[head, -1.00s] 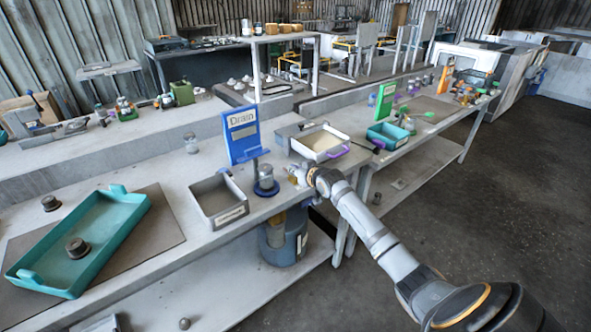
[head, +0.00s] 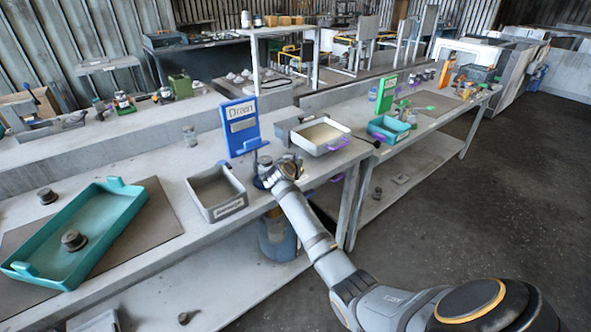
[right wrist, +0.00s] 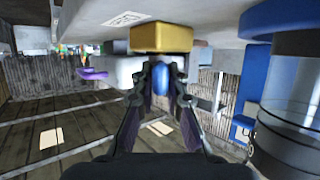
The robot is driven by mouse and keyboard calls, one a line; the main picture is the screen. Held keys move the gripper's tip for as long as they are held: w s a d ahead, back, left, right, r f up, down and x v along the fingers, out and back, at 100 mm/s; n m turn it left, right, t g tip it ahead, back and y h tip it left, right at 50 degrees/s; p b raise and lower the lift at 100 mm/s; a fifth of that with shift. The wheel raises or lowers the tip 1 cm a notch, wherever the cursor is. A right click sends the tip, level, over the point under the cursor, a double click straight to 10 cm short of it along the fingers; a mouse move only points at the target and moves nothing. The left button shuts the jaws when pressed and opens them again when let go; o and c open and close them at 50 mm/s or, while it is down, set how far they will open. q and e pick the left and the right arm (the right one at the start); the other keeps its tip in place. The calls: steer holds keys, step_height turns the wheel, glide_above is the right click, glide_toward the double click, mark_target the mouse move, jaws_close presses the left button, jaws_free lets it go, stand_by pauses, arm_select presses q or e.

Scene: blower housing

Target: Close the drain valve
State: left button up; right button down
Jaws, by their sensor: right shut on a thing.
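My right gripper (head: 274,178) is at the front edge of the bench, beside the clear jar with a blue base (head: 263,166) below the blue Drain sign (head: 241,126). In the right wrist view, which looks upside down, the fingers (right wrist: 160,82) are shut on a small blue handle (right wrist: 160,77). The handle adjoins a yellow brass-coloured block (right wrist: 161,38), seemingly the drain valve's body. The handle's exact angle is hard to tell. The jar's blue base (right wrist: 280,18) and clear wall (right wrist: 293,125) stand close at the right there. My left gripper is not in view.
A grey tray (head: 238,207) stands left of the jar, and a white tray with purple handles (head: 337,145) right of it. A teal tray (head: 122,200) is further left. A blue drum (head: 278,240) stands below, partly hidden by my arm.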

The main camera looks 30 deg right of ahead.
steer(key=shift+f+m+g+h+b, duration=0.1)
steer(key=shift+m+g+h+b, duration=0.6)
steer(key=shift+m+g+b, duration=0.5)
steer(key=c, duration=1.4)
jaws_free()
steer(key=v, duration=1.2)
steer(key=shift+s+f, duration=0.1)
steer(key=shift+s, duration=0.05)
